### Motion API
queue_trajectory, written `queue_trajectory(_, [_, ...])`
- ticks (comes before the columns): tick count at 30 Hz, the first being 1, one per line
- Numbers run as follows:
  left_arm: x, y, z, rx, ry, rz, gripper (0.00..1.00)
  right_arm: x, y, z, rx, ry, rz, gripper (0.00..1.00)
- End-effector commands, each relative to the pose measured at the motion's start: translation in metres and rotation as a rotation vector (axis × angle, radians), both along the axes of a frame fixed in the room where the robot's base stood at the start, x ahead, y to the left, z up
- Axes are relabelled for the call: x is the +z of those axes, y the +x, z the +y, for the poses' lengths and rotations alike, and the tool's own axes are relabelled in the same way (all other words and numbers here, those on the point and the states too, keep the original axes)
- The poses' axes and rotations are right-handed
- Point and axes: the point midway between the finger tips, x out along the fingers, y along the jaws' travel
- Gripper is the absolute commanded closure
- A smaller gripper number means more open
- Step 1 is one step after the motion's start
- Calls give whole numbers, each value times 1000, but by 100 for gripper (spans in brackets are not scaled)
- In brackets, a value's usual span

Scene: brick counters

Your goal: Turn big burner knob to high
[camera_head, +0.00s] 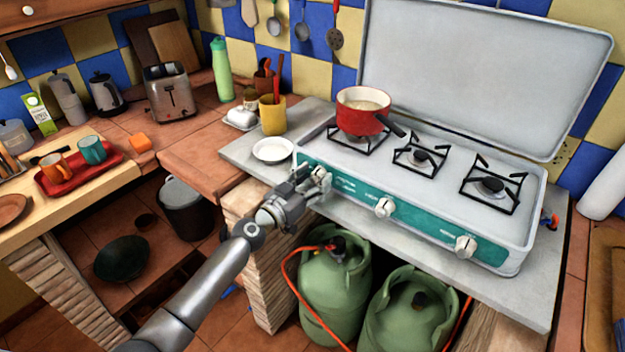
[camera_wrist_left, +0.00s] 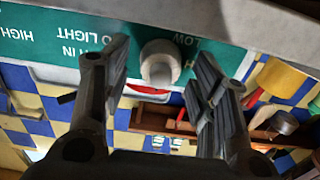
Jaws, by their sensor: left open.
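The white and teal stove (camera_head: 430,219) has three knobs along its front. My left gripper (camera_head: 308,181) is at the left knob (camera_head: 321,173); the middle knob (camera_head: 384,207) and right knob (camera_head: 465,245) are clear of it. In the left wrist view the left knob (camera_wrist_left: 160,63) shows between the two open fingers of my left gripper (camera_wrist_left: 157,75), with gaps on both sides. The panel lettering is upside down there, with LOW, TO LIGHT and HIGH readable. A red pot (camera_head: 361,112) stands on the left burner. My right gripper is out of view.
A white saucer (camera_head: 272,150) and a yellow cup (camera_head: 272,116) stand left of the stove. Green gas bottles (camera_head: 334,294) with an orange hose are below it. The stove lid (camera_head: 487,65) stands open behind the burners.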

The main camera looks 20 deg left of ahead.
Motion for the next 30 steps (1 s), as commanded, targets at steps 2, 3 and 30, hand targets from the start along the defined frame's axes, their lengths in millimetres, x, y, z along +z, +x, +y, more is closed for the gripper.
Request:
queue_trajectory(2, [0,0,0,0,0,0,46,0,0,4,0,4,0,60])
queue_trajectory(3, [0,0,0,0,0,0,46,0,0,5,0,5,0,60])
queue_trajectory(30, [-1,0,1,1,-131,46,92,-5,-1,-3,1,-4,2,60])
